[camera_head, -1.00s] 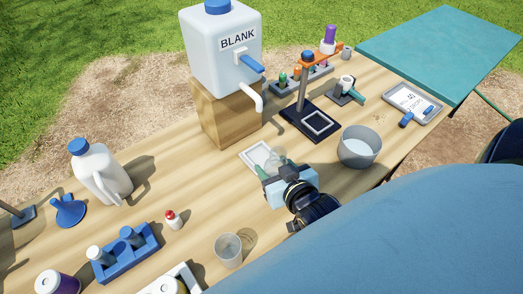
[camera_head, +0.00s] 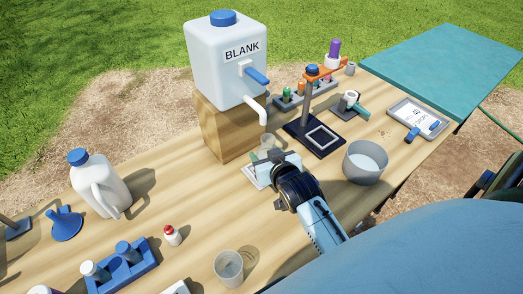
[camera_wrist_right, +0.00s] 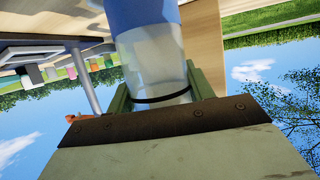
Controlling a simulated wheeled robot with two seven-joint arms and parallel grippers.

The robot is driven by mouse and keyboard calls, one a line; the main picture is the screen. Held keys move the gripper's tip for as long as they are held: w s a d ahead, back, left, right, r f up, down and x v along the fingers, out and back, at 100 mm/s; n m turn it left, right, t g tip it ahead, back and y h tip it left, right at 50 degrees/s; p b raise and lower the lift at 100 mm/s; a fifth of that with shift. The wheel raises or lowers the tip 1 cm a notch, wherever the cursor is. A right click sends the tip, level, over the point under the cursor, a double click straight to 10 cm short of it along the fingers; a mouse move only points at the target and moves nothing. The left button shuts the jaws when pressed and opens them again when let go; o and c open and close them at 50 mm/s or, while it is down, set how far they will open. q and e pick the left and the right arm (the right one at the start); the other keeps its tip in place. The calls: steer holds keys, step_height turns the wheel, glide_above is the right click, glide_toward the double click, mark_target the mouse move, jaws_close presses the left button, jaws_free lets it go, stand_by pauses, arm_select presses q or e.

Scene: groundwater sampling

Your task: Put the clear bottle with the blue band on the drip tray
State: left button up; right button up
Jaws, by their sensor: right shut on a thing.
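My right gripper (camera_head: 269,158) is shut on the clear bottle (camera_head: 267,142), below and in front of the spout of the BLANK container. In the right wrist view the clear bottle (camera_wrist_right: 152,55) stands between the green fingers of the gripper (camera_wrist_right: 162,88), with a blue band (camera_wrist_right: 142,12) at the top edge of the picture and a dark ring between the fingers. The white drip tray (camera_head: 250,172) lies on the table, partly hidden behind the gripper. The bottle's base is hidden, so I cannot tell whether it touches the tray. My left gripper is not in view.
The BLANK container (camera_head: 225,75) stands on a wooden block (camera_head: 225,130), its spout (camera_head: 259,108) close above the bottle. A black stand (camera_head: 314,138) and a grey bowl (camera_head: 365,163) are to the right. A clear beaker (camera_head: 228,268) stands in front.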

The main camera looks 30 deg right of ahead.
steer(key=b+x, duration=0.1)
steer(key=x, duration=0.2)
steer(key=shift+w+f, duration=0.2)
steer(key=shift+w, duration=0.15)
steer(key=shift+s, duration=0.1)
steer(key=shift+f, duration=0.15)
steer(key=o, duration=1)
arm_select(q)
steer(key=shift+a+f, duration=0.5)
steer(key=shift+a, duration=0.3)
